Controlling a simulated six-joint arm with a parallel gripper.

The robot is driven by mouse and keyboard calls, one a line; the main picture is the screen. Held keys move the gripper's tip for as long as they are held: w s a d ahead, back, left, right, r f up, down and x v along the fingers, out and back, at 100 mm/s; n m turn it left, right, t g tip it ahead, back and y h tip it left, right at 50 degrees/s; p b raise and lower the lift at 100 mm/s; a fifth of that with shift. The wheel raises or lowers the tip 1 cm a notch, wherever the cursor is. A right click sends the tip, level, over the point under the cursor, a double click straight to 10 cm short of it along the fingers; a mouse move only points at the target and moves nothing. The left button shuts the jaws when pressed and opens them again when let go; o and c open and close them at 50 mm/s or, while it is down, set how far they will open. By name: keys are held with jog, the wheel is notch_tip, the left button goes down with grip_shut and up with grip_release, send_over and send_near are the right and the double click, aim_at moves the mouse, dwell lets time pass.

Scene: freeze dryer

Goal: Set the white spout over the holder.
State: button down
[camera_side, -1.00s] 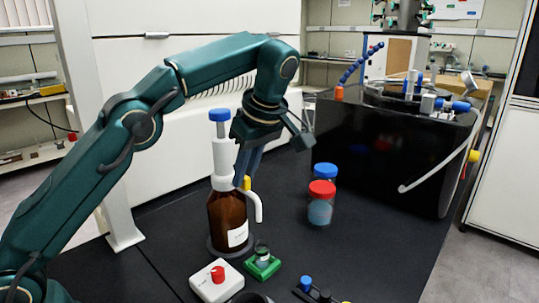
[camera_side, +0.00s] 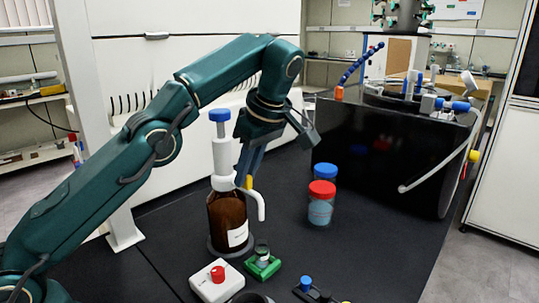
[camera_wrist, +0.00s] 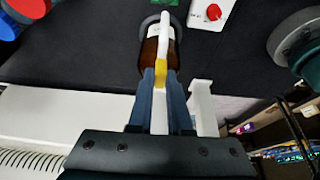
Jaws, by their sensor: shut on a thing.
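The white spout (camera_side: 261,204) curves down from a yellow collar (camera_side: 249,182) beside the brown bottle (camera_side: 228,218), whose white pump has a blue cap. It points right, towards the front. My gripper (camera_side: 243,178) is shut on the spout near the yellow collar; in the wrist view its two blue fingers (camera_wrist: 160,92) flank the white and yellow part, with the spout (camera_wrist: 165,35) reaching beyond. The small green holder (camera_side: 262,267), with a dark-topped vial (camera_side: 262,250) in it, stands on the bench in front of the spout's tip. The tip is higher than the vial and looks set back from it.
A white box with a red knob (camera_side: 217,280) stands left of the holder. Two jars with blue and red lids (camera_side: 322,200) stand to the right. A large black apparatus (camera_side: 390,150) fills the back right. The bench between jars and holder is clear.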

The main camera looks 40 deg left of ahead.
jog(key=c, duration=0.8)
grip_release()
jog(key=shift+a+f, duration=0.1)
jog(key=shift+c, duration=0.2)
jog(key=shift+s+m, duration=0.25)
jog(key=shift+m, duration=0.15)
